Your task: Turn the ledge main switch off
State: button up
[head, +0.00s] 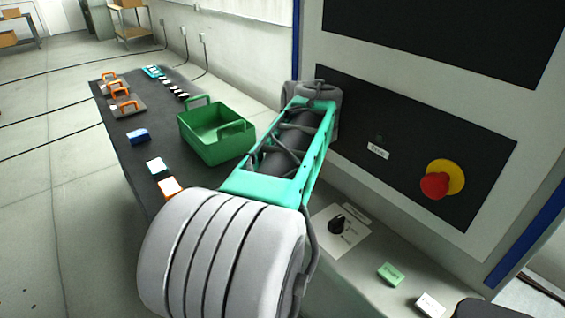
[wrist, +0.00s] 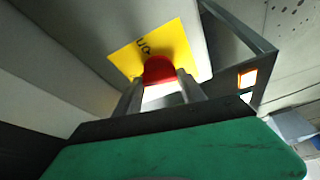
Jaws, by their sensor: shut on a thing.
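In the wrist view a red switch handle (wrist: 159,70) stands on a square yellow plate (wrist: 181,46) with partly visible dark lettering. My gripper (wrist: 159,84) has one grey finger on each side of the red handle and is shut on it. The fingers and handle hide part of the plate, and I cannot read the switch position. In the head view my arm reaches away from me towards the wall panel, and it hides the gripper and this switch.
A red mushroom button (head: 435,186) on a yellow ring is on the dark panel at right. A black knob (head: 338,223) and a green block (head: 391,273) are on the grey ledge below. A green crate (head: 219,150) stands on the dark bench left of my arm.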

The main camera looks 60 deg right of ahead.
jog(key=shift+s+f+n+t+y+p, duration=0.15)
jog(key=shift+n+t+y+p, duration=0.25)
jog(key=shift+n+p, duration=0.8)
jog(key=shift+n, duration=0.3)
jog(key=o, duration=1.2)
jog(key=shift+s, duration=0.1)
jog(key=shift+c, duration=0.2)
jog(key=shift+o, duration=1)
jog(key=p+v, duration=0.1)
jog(key=v, duration=0.7)
jog(key=shift+w+d, duration=0.1)
jog(key=shift+w, duration=0.1)
